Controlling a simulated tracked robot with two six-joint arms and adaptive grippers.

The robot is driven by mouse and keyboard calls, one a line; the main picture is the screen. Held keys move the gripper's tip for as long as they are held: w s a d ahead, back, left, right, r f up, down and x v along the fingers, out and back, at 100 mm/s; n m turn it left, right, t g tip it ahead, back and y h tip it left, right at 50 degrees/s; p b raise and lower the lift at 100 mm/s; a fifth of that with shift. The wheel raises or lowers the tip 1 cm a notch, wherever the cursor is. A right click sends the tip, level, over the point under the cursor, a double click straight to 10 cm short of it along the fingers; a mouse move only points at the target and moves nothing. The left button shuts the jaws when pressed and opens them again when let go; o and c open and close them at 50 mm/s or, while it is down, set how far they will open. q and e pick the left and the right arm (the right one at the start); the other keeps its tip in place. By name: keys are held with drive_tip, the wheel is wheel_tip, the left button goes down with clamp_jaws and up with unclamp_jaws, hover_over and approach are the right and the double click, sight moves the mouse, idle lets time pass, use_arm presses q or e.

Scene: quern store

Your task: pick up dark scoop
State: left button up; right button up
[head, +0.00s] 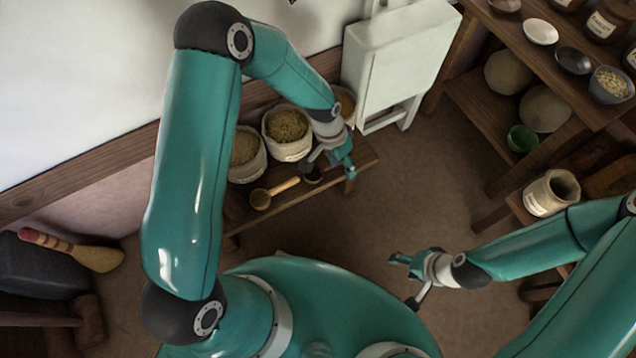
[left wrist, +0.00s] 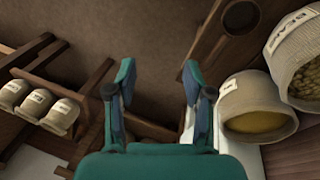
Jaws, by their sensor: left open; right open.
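In the head view my left gripper (head: 332,162) is open above the bench's right end and partly covers the dark scoop. In the left wrist view the dark scoop's round bowl (left wrist: 240,17) lies at the top, up and right of my open, empty left fingers (left wrist: 158,72). Its handle is not clear. My right gripper (head: 404,281) is open and empty over the floor.
Sacks of grain (head: 287,132) stand along the back of the bench, close to my left gripper; one sack (left wrist: 252,108) is right of its fingers. A pale folded panel (head: 395,60) stands behind. Shelves with jars (head: 552,190) and bowls (head: 541,31) are at right. The middle floor is clear.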

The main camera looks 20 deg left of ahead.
sight(328, 167)
use_arm(q)
drive_tip(key=w+a+f+m+y+b, duration=0.2)
drive_tip(key=w+a+m+y+b, duration=0.15)
drive_tip(key=w+b, duration=0.7)
drive_tip(key=shift+h, duration=0.25)
drive_tip(key=f+b, duration=0.1)
drive_tip(key=f, duration=0.2)
drive_tip(key=f+b, duration=0.1)
drive_tip(key=f, duration=0.3)
drive_tip(key=s+f+b, duration=0.1)
drive_tip(key=f+b, duration=0.1)
drive_tip(key=f, duration=0.2)
drive_tip(key=shift+a+f, duration=0.15)
drive_tip(key=f+b, duration=0.2)
drive_tip(key=f, duration=0.3)
drive_tip(key=shift+w+a+b, duration=0.1)
drive_tip(key=shift+a+b, duration=0.15)
drive_tip(key=shift+b, duration=0.15)
use_arm(e)
wheel_tip(328, 167, down, 20)
use_arm(q)
clamp_jaws()
